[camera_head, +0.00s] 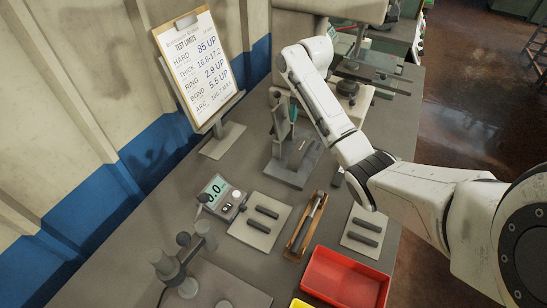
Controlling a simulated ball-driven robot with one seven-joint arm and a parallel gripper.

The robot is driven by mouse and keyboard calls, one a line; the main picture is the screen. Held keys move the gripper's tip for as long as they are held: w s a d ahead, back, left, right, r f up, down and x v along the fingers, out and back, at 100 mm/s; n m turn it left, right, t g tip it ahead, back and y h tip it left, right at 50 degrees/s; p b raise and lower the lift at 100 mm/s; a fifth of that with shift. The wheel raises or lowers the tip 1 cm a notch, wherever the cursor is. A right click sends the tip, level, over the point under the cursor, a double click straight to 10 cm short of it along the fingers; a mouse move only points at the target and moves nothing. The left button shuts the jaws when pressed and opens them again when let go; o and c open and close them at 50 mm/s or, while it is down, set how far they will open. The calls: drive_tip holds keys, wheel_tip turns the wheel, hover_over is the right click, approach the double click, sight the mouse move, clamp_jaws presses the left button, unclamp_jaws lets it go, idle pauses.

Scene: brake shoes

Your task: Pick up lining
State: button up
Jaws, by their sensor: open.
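Two dark, bar-shaped pieces that look like linings lie on a pale plate (243,228) left of the middle: an upper one (267,212) and a lower one (258,226). Two similar dark bars, an upper one (367,224) and a lower one (362,240), lie on a second pale plate (347,238) to the right. I cannot tell which piece is the task's lining. My white arm reaches in from the right and bends up toward the top centre. I cannot make out my gripper; the far end of the arm shows no fingers.
A red tray (345,276) stands at the front, with a narrow wooden tray (302,228) between the plates. A gauge with a display (216,190), a metal stand (172,266), a grey fixture (292,168) and a test-limits board (198,66) stand around them. My arm passes near the right plate.

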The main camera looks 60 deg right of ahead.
drive_tip(key=b, duration=0.2)
hover_over(303, 144)
wheel_tip(303, 144, down, 5)
drive_tip(key=shift+r, duration=0.1)
drive_tip(key=shift+a+f+p, duration=0.15)
drive_tip(key=shift+f+p, duration=0.4)
drive_tip(key=shift+f, duration=2.25)
drive_tip(key=c, duration=1.3)
drive_tip(key=shift+o, duration=0.2)
drive_tip(key=shift+r, duration=0.2)
